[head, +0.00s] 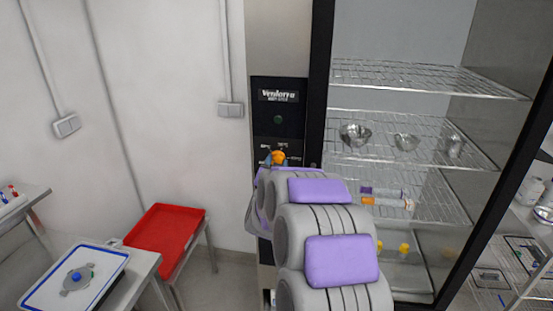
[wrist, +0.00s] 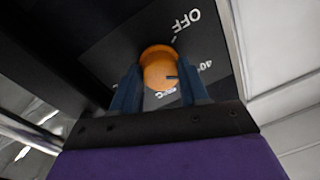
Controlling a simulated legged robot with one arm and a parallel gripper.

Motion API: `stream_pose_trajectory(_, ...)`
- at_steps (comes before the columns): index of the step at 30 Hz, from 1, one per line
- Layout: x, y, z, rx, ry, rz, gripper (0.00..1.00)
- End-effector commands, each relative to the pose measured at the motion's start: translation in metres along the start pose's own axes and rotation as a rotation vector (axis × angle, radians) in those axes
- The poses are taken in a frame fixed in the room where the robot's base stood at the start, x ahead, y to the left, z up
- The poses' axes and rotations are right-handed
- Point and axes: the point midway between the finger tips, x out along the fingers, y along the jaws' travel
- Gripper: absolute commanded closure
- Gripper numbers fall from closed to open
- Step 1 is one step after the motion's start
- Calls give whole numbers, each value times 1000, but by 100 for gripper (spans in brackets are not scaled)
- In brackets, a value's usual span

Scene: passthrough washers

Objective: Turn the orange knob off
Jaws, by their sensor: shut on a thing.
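The orange knob (head: 279,157) sits on the black control panel (head: 278,100) of the tall cabinet, below a small green round button (head: 278,119). In the wrist view, the knob (wrist: 160,68) is between the two blue fingers of my gripper (wrist: 161,80), which is shut on it. My arm covers the panel's lower part in the head view.
The cabinet has wire shelves (head: 420,78) with metal bowls (head: 355,135) and bottles. A red tray (head: 165,240) stands on a low stand to the left. A white tray with a blue rim (head: 40,293) is on a table at the lower left. Wall sockets (head: 231,109) are left of the panel.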

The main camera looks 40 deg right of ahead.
Motion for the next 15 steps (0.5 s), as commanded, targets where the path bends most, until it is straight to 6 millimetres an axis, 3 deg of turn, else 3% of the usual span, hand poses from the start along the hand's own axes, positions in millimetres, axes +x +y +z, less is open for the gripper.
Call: stream_pose_trajectory(15, 0, 3, 3, -496, -50, -7, 87)
